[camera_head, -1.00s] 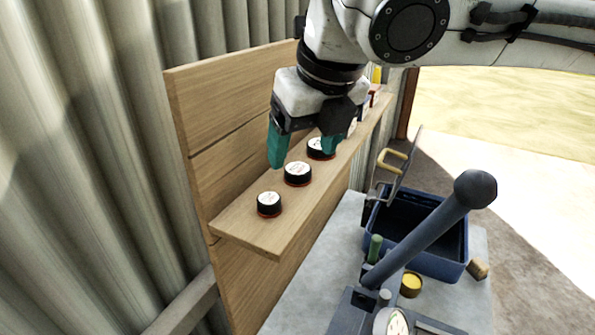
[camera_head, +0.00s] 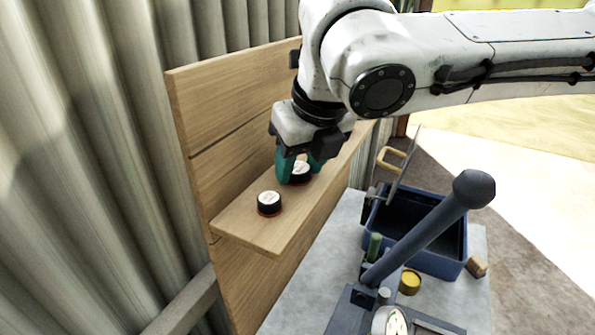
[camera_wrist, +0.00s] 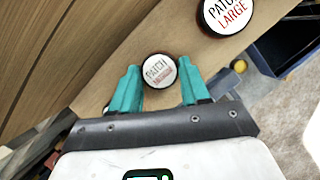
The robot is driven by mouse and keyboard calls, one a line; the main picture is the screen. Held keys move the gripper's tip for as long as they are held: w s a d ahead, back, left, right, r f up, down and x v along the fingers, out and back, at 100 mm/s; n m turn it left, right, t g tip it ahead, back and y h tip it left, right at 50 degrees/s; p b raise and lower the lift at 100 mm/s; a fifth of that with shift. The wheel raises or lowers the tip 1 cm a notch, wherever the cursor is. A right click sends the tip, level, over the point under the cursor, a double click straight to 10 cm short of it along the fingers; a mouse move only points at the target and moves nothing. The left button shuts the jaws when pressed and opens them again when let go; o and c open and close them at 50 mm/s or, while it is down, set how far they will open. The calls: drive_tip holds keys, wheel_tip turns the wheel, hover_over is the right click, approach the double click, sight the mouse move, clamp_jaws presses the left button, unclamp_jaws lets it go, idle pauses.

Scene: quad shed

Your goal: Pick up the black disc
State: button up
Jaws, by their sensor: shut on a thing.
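My gripper (camera_head: 299,176) has its teal fingers shut on a small black disc (camera_head: 301,178) with a white top and red rim, low over the wooden shelf. In the wrist view this disc (camera_wrist: 159,71) sits between the fingertips; its label reads "PATCH" above a less legible red word. I cannot tell whether it is clear of the shelf. Another black disc (camera_head: 269,204) stands on the shelf closer to the near end. In the wrist view a disc labelled "PATCH LARGE" (camera_wrist: 225,14) lies at the upper right. The disc farther along the shelf is hidden behind my gripper.
The wooden shelf (camera_head: 245,229) has an upright back panel (camera_head: 235,110) against the corrugated wall. Below right, a bench (camera_head: 318,270) carries a blue bin (camera_head: 432,262), a dark lever with a ball end (camera_head: 474,189), a gauge (camera_head: 391,321) and a yellow-topped pot (camera_head: 410,281).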

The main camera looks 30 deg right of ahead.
drive_tip(key=c, duration=0.4)
